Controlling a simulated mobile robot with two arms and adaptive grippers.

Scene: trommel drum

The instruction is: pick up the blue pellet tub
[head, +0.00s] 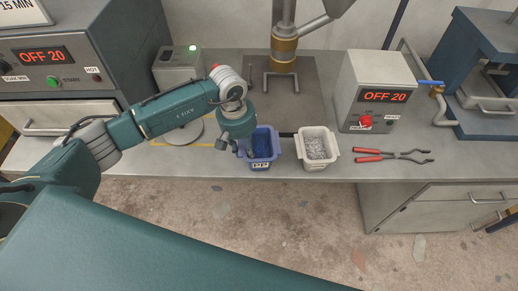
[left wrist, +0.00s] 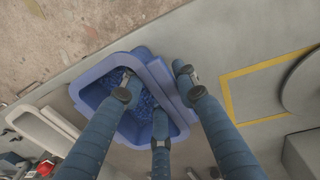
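The blue pellet tub (head: 264,160) stands on the counter near its front edge, filled with dark blue pellets. My left gripper (head: 240,148) is over its left side and covers part of it. One finger shows over the pellets and another outside the rim. I see gaps beside the wall, and cannot tell whether any finger touches it. My right gripper is not in view.
A white tub (head: 303,150) of pale pellets stands close to the right. Red-handled tongs (head: 385,155) lie further right, before a control box (head: 374,90). A press column (head: 284,45) rises behind. A yellow outline (left wrist: 232,90) marks the counter beside the blue tub.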

